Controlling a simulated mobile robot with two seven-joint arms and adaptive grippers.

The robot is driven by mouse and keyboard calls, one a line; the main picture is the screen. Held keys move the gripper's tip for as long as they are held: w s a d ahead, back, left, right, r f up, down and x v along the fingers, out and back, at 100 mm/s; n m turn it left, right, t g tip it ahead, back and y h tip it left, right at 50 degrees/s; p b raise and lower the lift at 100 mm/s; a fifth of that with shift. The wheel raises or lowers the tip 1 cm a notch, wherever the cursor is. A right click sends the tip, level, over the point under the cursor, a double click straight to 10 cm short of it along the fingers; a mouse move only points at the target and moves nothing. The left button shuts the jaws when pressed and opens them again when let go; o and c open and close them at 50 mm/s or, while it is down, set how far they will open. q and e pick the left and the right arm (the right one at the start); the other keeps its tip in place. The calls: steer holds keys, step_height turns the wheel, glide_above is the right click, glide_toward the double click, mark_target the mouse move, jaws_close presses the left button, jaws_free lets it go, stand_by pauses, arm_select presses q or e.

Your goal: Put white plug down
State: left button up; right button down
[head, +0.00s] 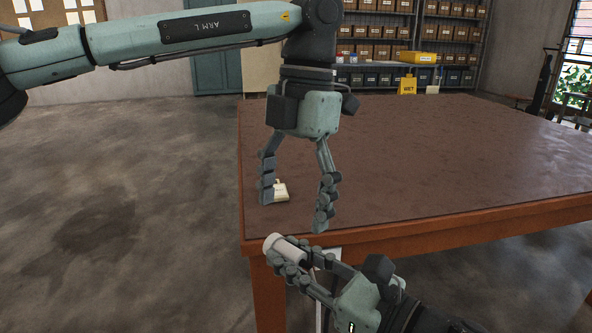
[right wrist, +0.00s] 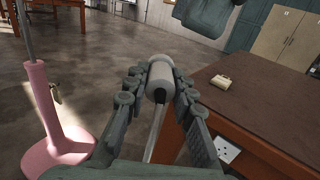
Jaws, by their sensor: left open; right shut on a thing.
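The white plug (head: 286,248), a short pale cylinder, is held in my right gripper (head: 296,272), just off the table's front left corner. In the right wrist view the white plug (right wrist: 160,76) lies between both fingers (right wrist: 159,88), its far end sticking out past them. Parts of its sides are hidden by the fingers. My left gripper (head: 293,212) is open and empty, pointing down over the table's near left corner. A small cream block (head: 281,190) lies on the table behind its left finger, partly hidden; the cream block (right wrist: 222,82) shows whole in the right wrist view.
The brown table (head: 430,150) is mostly bare, with a wooden edge. A white socket plate (right wrist: 226,149) is on its side. A pink stand with a pole (right wrist: 62,130) stands on the floor at left. Shelves with boxes (head: 375,50) and a yellow sign (head: 407,85) are behind.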

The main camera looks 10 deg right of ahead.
mark_target(288, 245)
arm_select(q)
steer(key=f, duration=0.6)
steer(key=shift+s+a, duration=0.3)
steer(key=shift+a, duration=0.05)
steer(key=c, duration=1.2)
steer(key=shift+c, duration=0.2)
arm_select(e)
steer(key=c, duration=1.2)
jaws_free()
